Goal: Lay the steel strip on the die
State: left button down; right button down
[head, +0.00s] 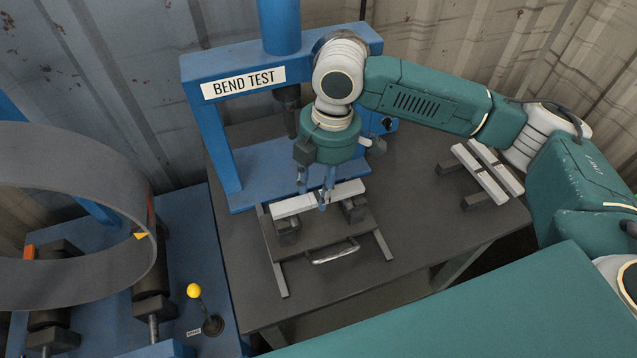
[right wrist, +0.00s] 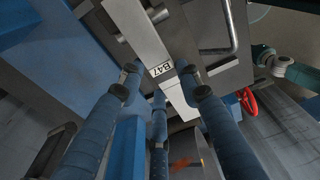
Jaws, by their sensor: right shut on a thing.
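A pale steel strip (head: 292,206) runs across the die, and its label B47 shows in the right wrist view (right wrist: 162,69). My right gripper (head: 322,196) points down and is shut on the strip near its middle.
The blue bend test press (head: 222,150) stands behind the die. A plate handle (head: 334,252) faces the front. Two more strips (head: 480,175) lie on a dark rack at the right. A large grey ring (head: 70,290) and a yellow-knobbed lever (head: 194,291) are at the left.

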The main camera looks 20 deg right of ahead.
jog(key=shift+f, duration=0.35)
jog(key=c, duration=1.1)
grip_release()
jog(key=r, duration=0.4)
jog(key=d+r, duration=0.1)
jog(key=r, duration=0.7)
jog(key=shift+d, duration=0.2)
jog(key=shift+f, duration=0.1)
